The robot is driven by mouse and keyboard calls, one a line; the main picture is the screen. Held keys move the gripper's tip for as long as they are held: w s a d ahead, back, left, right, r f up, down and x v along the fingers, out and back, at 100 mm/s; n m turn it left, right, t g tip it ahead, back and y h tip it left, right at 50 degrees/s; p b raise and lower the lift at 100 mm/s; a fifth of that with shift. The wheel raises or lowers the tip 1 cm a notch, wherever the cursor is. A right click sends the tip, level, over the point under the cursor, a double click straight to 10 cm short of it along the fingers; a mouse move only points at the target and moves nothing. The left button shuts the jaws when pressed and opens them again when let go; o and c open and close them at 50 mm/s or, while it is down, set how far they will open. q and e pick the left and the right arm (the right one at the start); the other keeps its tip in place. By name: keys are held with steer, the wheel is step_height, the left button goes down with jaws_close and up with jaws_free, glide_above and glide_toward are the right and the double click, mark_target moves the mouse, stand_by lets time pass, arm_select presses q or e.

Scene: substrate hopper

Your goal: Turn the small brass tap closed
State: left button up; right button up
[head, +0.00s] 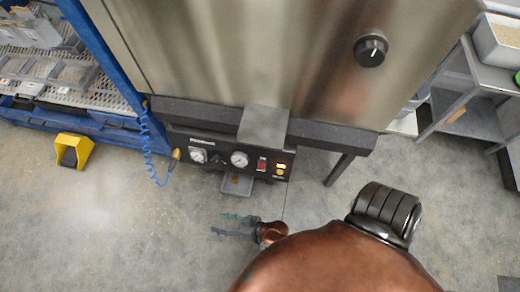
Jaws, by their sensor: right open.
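The small brass tap (176,154) shows as a small brass-coloured fitting at the left end of the black control panel, by the blue coiled hose. It is too small to tell which way its handle points. My right gripper (218,224) is open and empty, in front of and below the panel, with its fingers pointing left. It is apart from the tap, to the right of it and lower in the picture. My left gripper is out of view.
The black panel (222,160) carries gauges, a red switch and lit indicators under a large steel hopper (230,60). A blue coiled hose (149,150) hangs at its left. A yellow pedal (74,150) stands on the floor. The floor (120,220) left of my gripper is clear.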

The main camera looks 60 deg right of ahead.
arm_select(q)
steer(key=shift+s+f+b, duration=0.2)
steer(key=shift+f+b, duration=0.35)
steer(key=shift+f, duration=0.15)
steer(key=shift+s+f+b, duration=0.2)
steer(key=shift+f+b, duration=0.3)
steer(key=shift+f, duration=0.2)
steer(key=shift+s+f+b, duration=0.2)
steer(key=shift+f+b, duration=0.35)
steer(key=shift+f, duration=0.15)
arm_select(e)
steer(key=s+d+f+n+g, duration=0.1)
steer(key=s+d+g, duration=0.1)
steer(key=s, duration=0.6)
steer(key=s+d+f+g, duration=0.1)
steer(key=s+d+g, duration=0.2)
steer(key=s, duration=0.5)
steer(key=shift+s+d+n+h, duration=0.35)
steer(key=shift+d+n+h, duration=0.05)
steer(key=shift+d, duration=0.5)
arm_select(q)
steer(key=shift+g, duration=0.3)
